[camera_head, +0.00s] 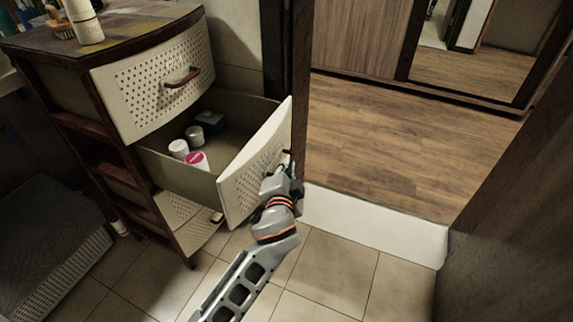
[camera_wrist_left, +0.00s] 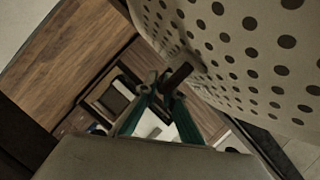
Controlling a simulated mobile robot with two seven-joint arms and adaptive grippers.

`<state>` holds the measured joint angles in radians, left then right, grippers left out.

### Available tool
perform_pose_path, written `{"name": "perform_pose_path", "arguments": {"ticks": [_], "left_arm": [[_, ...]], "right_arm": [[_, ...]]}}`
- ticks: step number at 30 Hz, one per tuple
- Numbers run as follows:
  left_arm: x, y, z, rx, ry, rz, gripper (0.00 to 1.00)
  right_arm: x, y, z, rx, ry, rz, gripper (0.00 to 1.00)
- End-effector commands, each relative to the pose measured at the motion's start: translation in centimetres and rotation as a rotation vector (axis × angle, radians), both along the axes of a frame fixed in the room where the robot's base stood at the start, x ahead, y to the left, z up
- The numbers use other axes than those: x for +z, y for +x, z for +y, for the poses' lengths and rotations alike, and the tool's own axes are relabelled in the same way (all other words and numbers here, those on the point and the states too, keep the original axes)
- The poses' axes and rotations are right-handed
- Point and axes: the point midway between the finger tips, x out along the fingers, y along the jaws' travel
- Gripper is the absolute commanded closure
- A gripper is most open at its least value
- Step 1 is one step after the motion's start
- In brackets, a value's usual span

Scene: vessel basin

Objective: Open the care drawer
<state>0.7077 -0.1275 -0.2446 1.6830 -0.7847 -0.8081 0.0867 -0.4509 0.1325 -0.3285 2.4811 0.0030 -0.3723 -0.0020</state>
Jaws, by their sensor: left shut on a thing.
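The care drawer (camera_head: 254,165) is the middle drawer of a dark wooden cabinet, with a cream front full of round holes. It stands pulled well out, and its inside shows. Several small containers (camera_head: 196,160) sit in it, one with a pink lid. My left gripper (camera_head: 285,165) is at the outer face of the drawer front, shut on the drawer's handle. In the left wrist view the dark handle (camera_wrist_left: 179,76) is between the fingertips, beside the perforated front (camera_wrist_left: 260,50). My right gripper is not in view.
The top drawer (camera_head: 155,80) above is shut, with a red-brown handle. A bottle (camera_head: 84,22) and a basket stand on the cabinet top. A door frame (camera_head: 300,90) is close to the drawer's right end. Tiled floor (camera_head: 330,270) in front is free.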

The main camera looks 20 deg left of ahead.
Motion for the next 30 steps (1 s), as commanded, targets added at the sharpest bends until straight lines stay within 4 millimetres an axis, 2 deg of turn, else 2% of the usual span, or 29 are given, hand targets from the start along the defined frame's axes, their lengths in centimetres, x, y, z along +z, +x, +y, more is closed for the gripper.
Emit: {"name": "perform_pose_path", "arguments": {"ticks": [11, 12, 14, 25, 30], "left_arm": [[-0.1, 0.0, 0.0, -0.001, 0.0, 0.001, 1.0], [-0.1, 0.0, 0.0, -0.001, 0.0, 0.001, 0.87], [-0.1, 0.0, 0.0, -0.001, 0.0, 0.001, 0.75], [0.0, -0.3, -0.1, 0.0, -0.001, 0.0, 0.75], [0.3, -2.2, -0.7, 0.001, -0.003, 0.003, 0.75]], "right_arm": [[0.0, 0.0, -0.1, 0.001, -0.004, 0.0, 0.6], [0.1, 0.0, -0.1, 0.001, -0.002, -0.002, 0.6], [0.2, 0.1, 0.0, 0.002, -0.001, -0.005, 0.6], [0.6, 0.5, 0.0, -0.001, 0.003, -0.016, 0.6], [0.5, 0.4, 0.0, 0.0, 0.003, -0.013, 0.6]]}}
